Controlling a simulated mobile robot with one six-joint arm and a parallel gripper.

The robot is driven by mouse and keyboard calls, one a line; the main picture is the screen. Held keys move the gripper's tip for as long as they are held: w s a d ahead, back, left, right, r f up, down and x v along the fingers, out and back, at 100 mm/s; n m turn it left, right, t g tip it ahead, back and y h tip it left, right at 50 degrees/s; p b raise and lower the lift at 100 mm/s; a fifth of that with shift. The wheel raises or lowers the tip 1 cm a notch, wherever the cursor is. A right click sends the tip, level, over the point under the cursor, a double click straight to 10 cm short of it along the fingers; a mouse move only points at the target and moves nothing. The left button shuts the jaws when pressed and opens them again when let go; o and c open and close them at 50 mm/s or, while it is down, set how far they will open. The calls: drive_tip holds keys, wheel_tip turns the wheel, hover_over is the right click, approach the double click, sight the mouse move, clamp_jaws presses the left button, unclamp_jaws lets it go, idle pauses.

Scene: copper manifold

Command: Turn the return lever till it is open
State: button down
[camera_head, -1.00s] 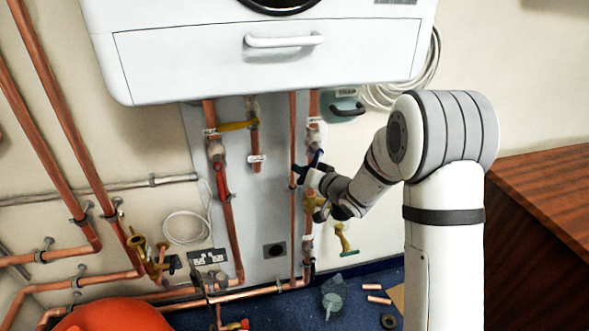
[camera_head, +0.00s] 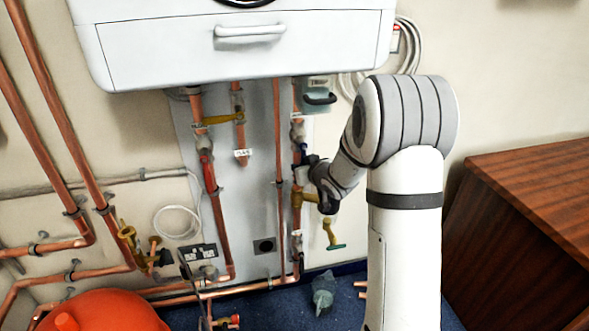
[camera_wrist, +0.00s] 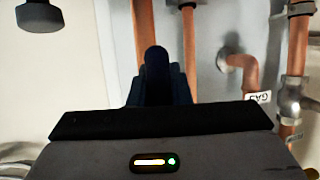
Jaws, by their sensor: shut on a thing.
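The return lever (camera_head: 303,152) has a blue handle and sits on the right-hand copper pipe below the white boiler in the head view. Only a small blue part shows, standing nearly upright along the pipe; my gripper hides the rest. My gripper (camera_head: 309,166) is at the lever, shut on it, reaching in from the right.
A red lever (camera_head: 208,175) lies along the pipe to the left. A thin copper pipe (camera_head: 279,150) runs close left of my gripper. Brass fittings (camera_head: 304,198) sit just below it. The boiler (camera_head: 150,45) hangs above, and a wooden cabinet (camera_head: 530,190) stands at the right.

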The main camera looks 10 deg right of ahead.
idle(0.4)
drive_tip(key=c, duration=1.3)
unclamp_jaws()
drive_tip(key=shift+c, duration=0.2)
drive_tip(key=p+v, duration=0.1)
drive_tip(key=v, duration=0.6)
drive_tip(key=shift+s, duration=0.3)
drive_tip(key=shift+d+r, duration=0.1)
drive_tip(key=shift+r, duration=0.1)
